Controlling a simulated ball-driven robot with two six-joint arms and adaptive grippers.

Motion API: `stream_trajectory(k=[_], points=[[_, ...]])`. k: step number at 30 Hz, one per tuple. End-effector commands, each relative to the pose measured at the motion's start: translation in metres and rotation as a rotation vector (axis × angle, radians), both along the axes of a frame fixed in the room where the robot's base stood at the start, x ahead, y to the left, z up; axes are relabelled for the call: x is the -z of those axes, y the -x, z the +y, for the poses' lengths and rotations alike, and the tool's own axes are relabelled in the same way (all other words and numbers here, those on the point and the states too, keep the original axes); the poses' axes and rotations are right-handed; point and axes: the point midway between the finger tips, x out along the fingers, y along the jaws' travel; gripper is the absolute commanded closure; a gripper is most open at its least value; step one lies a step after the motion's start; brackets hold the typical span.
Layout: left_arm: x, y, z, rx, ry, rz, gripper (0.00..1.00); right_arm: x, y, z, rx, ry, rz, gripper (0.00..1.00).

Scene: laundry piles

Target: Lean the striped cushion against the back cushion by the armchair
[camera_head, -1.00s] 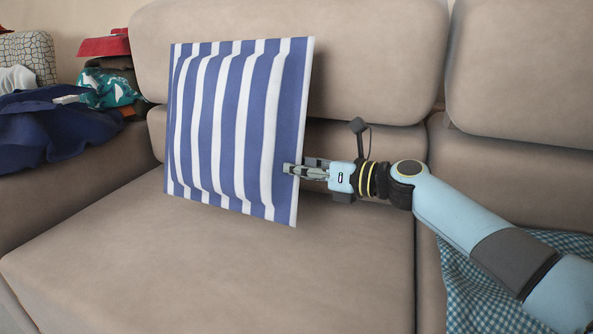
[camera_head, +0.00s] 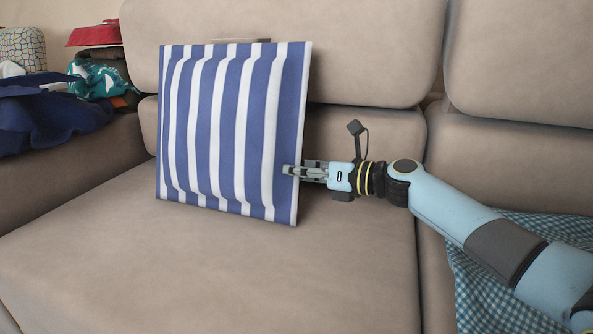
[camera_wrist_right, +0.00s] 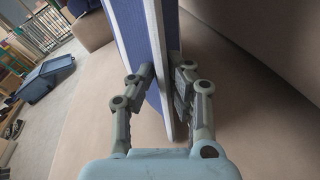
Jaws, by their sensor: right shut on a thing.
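The blue and white striped cushion (camera_head: 232,130) stands nearly upright over the left seat of the sofa, in front of the back cushion (camera_head: 290,60). Whether it touches the seat or the back cushion, I cannot tell. My right gripper (camera_head: 292,170) is shut on its right edge, low down. In the right wrist view the fingers (camera_wrist_right: 160,85) hold the striped cushion (camera_wrist_right: 135,35) from both sides. The left gripper is not in view.
The sofa seat (camera_head: 220,270) in front is bare. Dark blue cloth (camera_head: 45,120) lies over the left armrest, with folded clothes (camera_head: 98,75) behind it. A teal checked cloth (camera_head: 490,285) lies on the right seat, under my right arm.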

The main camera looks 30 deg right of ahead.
Motion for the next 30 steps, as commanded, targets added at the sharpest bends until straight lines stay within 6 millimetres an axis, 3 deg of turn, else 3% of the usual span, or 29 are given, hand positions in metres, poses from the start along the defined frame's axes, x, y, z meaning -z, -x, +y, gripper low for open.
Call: stream_trajectory(k=[3,4,10,21,30], points=[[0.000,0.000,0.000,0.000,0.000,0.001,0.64,0.004,0.000,-0.002,0.006,-0.003,0.009,1.00],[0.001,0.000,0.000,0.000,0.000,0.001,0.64,0.004,0.000,-0.002,0.007,-0.003,0.009,0.84],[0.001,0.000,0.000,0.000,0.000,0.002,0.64,0.003,0.000,-0.002,0.005,-0.001,0.007,0.58],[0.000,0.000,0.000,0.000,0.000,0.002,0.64,0.003,0.007,-0.006,0.004,0.005,0.006,0.58],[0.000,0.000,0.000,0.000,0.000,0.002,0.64,-0.003,0.060,-0.042,0.001,0.008,0.012,0.58]])
